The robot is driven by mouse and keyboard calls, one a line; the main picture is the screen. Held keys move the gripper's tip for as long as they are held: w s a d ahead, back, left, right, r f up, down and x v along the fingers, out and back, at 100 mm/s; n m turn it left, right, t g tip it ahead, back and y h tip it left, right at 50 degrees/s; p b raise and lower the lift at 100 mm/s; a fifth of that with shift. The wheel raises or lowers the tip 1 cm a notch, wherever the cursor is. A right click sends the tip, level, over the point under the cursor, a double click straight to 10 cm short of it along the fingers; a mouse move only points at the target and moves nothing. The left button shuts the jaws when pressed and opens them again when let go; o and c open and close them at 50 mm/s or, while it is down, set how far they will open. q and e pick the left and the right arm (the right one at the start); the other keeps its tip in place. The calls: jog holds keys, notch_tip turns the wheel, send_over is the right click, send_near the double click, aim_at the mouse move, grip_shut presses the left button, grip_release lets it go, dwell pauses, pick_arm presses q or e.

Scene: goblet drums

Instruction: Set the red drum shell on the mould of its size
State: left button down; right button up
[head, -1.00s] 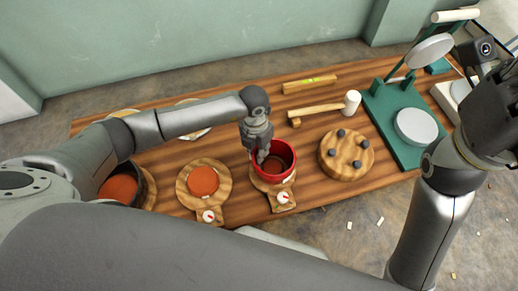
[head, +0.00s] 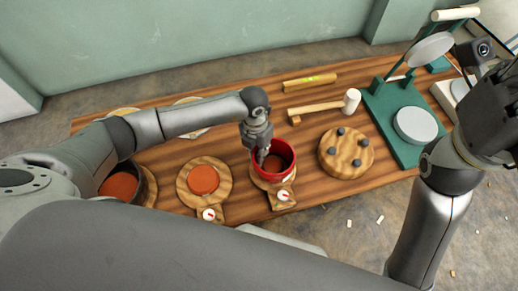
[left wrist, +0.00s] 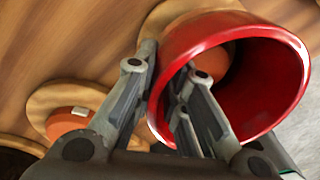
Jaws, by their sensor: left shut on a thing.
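The red drum shell (head: 288,156) is an open ring above the right-hand round wooden board (head: 256,180). My left gripper (head: 262,157) is shut on the shell's wall. In the left wrist view the red shell (left wrist: 285,75) has one finger of my gripper (left wrist: 158,92) outside the wall and the other inside. An orange mould (left wrist: 210,57) shows through and behind the shell; whether the shell touches its board is hidden. A second orange mould (head: 203,179) sits bare on a board to the left.
A dark shell around an orange disc (head: 119,186) stands at far left, partly behind my arm. A round board with dark pegs (head: 346,153), a mallet (head: 318,108), a level (head: 310,83) and a green press (head: 390,108) occupy the right and back. Dial gauges (head: 284,195) sit at the front.

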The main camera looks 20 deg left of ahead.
pick_arm(q)
jog(key=c, duration=1.4)
grip_release()
jog(key=r, duration=0.8)
jog(key=a+r, duration=0.1)
jog(key=r, duration=0.3)
jog(key=shift+w, duration=0.1)
jog(key=shift+d, duration=0.1)
